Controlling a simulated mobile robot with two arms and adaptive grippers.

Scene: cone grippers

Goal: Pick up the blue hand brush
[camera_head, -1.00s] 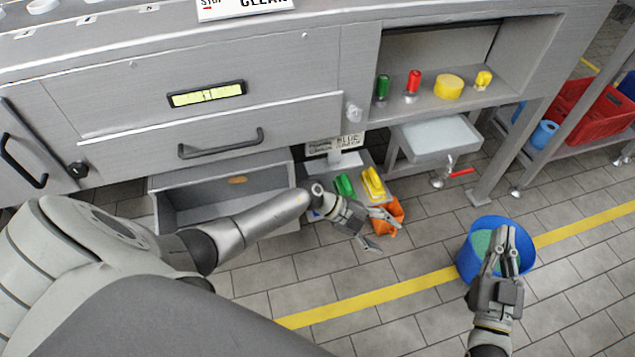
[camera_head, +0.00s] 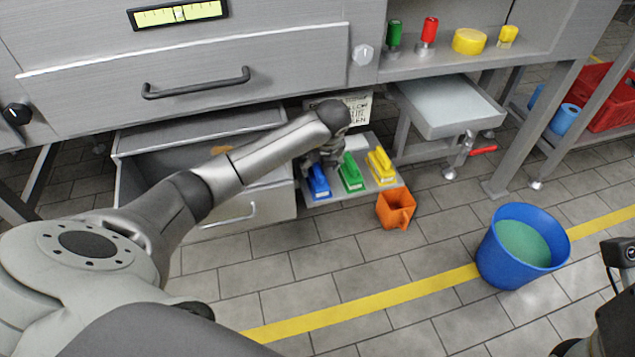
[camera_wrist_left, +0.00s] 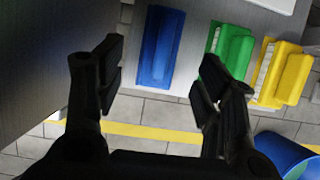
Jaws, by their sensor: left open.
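The blue hand brush (camera_head: 318,184) lies at the left of a row of brushes on a grey shelf (camera_head: 345,196) low under the cabinet. In the left wrist view the blue brush (camera_wrist_left: 161,48) shows between and beyond my two fingers. My left gripper (camera_head: 328,160) is over the back part of the blue brush and partly hides it; its fingers (camera_wrist_left: 162,85) are apart with nothing between them. I cannot tell the height left between fingertips and brush. Of my right arm only dark parts show at the right edge; its fingers are out of view.
A green brush (camera_head: 351,174) and a yellow brush (camera_head: 381,166) lie close to the right of the blue one. An open drawer (camera_head: 240,212) is to the left. An orange container (camera_head: 396,209) and a blue bucket (camera_head: 518,246) stand clear on the tiled floor.

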